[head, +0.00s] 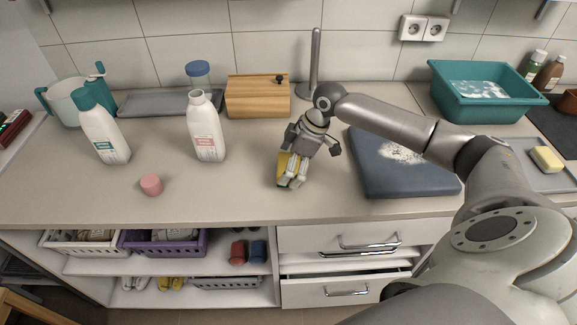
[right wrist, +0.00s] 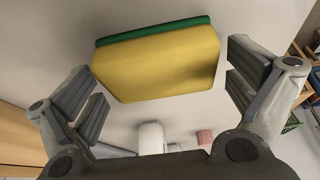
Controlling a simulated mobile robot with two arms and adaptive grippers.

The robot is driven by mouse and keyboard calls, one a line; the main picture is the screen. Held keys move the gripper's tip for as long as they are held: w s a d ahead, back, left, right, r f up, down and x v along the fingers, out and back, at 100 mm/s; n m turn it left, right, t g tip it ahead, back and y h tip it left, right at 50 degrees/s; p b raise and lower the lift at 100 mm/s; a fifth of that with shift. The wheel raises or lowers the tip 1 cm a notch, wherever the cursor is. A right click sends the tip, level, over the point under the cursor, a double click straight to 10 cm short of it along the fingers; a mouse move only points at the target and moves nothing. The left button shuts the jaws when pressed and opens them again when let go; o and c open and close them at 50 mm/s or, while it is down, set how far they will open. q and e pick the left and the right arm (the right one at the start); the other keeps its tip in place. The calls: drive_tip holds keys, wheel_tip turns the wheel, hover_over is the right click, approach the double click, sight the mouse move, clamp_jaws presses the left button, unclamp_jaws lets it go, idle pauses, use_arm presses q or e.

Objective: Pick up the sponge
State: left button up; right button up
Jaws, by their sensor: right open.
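The sponge, yellow with a green layer, lies on the countertop in the head view (head: 282,166), partly hidden by my right gripper. It shows fully in the right wrist view (right wrist: 160,62), between and beyond the two fingers. My right gripper (head: 292,180) comes down over the sponge from the right side of the picture. Its fingers are spread and stand apart from the sponge on both sides in the right wrist view (right wrist: 168,92). My left gripper is not in view.
A wooden box (head: 258,97) and a thin metal post (head: 315,65) stand behind. A white bottle (head: 206,127) and a pink cap (head: 151,185) are to the left. The counter's front middle is clear.

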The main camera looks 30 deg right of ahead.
drive_tip(key=shift+w+f, duration=0.1)
drive_tip(key=shift+f, duration=0.15)
drive_tip(key=c, duration=0.6)
drive_tip(key=shift+r, duration=0.1)
drive_tip(key=shift+r, duration=0.25)
wheel_tip(320, 180, up, 2)
drive_tip(key=shift+r+b, duration=0.1)
drive_tip(key=shift+b, duration=0.6)
drive_tip(key=s+r, duration=0.1)
drive_tip(key=s+a+r, duration=0.1)
drive_tip(key=r, duration=0.1)
drive_tip(key=s+a+r, duration=0.1)
drive_tip(key=r, duration=0.1)
drive_tip(key=shift+s+r+b, duration=0.1)
drive_tip(key=shift+s+b, duration=0.25)
drive_tip(key=shift+s, duration=0.05)
drive_tip(key=s+a+r, duration=0.1)
drive_tip(key=s, duration=0.2)
drive_tip(key=s+a+r+b, duration=0.1)
drive_tip(key=s+a+r, duration=0.2)
drive_tip(key=s+r, duration=0.1)
drive_tip(key=s, duration=0.1)
drive_tip(key=shift+s+a, duration=0.25)
drive_tip(key=shift+s, duration=0.1)
